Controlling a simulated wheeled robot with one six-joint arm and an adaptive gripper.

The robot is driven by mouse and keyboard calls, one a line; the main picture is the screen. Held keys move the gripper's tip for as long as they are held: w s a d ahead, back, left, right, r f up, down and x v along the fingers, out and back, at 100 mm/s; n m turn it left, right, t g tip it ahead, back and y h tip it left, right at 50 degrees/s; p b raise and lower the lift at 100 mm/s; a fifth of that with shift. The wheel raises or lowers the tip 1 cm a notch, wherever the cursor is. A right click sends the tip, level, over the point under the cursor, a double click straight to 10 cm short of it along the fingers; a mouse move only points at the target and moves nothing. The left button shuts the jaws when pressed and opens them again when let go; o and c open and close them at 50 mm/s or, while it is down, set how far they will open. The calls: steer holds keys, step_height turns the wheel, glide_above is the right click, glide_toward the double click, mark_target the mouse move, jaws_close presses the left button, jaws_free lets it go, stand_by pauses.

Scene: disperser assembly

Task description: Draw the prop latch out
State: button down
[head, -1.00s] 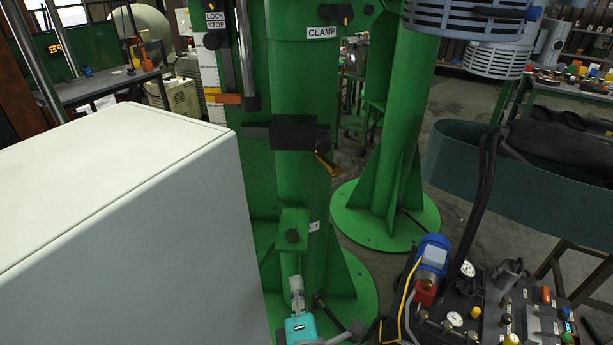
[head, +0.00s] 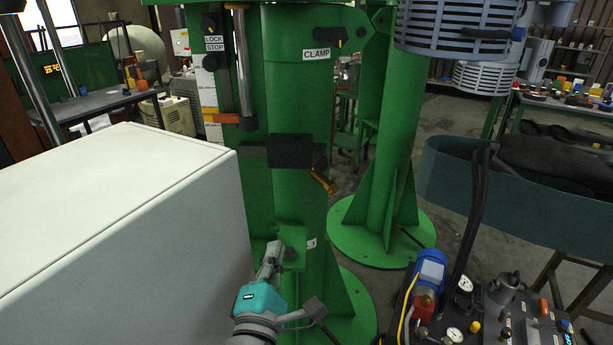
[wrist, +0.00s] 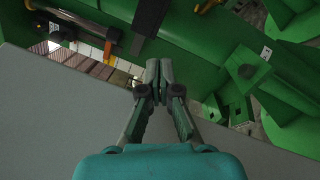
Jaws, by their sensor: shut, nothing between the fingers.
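My gripper (head: 274,246) is shut and empty in the head view, low in front of the green column. In the wrist view its closed fingertips (wrist: 160,66) point at the column. Above the gripper, a black block (head: 291,152) with a brass-coloured handle (head: 324,182) sits across the column. No readable label names the prop latch, so I cannot tell which part it is.
A large pale cabinet (head: 120,215) fills the left, close to my gripper. LOCK STOP (head: 214,43) and CLAMP (head: 316,54) labels mark knobs higher up. A hydraulic unit with a blue motor (head: 430,270) stands at lower right. A second green column (head: 383,150) is behind.

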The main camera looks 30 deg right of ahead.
steer(key=s+d+r+x, duration=0.1)
steer(key=x, duration=0.9)
steer(key=s+d+x, duration=0.1)
steer(key=x, duration=1)
steer(key=shift+d+r, duration=0.35)
steer(key=shift+d, duration=0.05)
steer(key=s+d, duration=0.3)
steer(key=d, duration=0.2)
steer(key=shift+d, duration=0.4)
steer(key=shift+s, duration=0.15)
